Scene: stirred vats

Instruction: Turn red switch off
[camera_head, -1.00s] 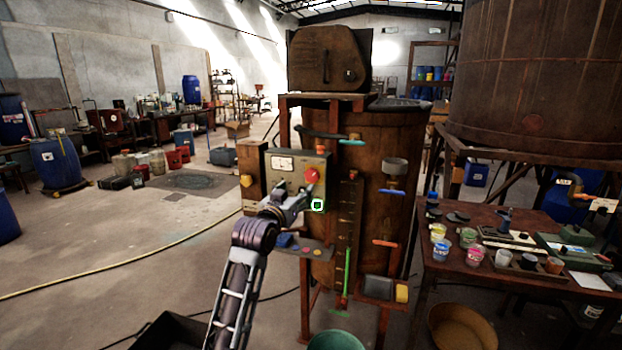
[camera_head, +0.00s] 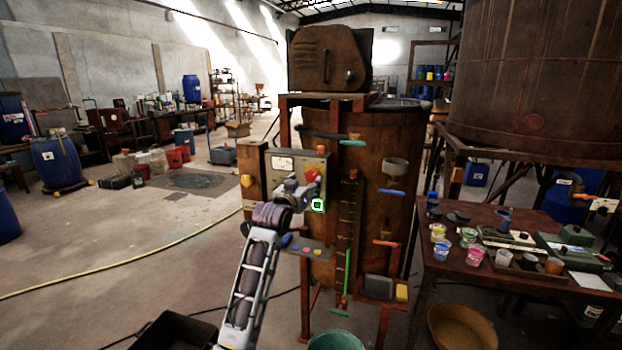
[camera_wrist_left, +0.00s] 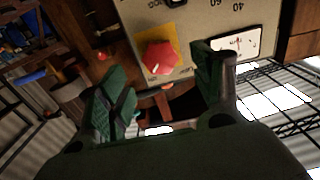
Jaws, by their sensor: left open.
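The red switch (camera_head: 312,174) is a red knob on a yellow plate on the beige control panel (camera_head: 283,176) at the front of the vat. My left gripper (camera_head: 312,193) is just below the red switch in the head view. In the left wrist view its two green-padded fingers (camera_wrist_left: 158,88) are spread apart with nothing between them, and the switch lies ahead, apparently untouched. My right gripper is not in view.
The rusty vat (camera_head: 345,130) stands behind the panel. A box with small coloured buttons (camera_head: 307,249) sits below it. A wooden table (camera_head: 450,275) with cups and instruments stands at the right. Open floor lies to the left.

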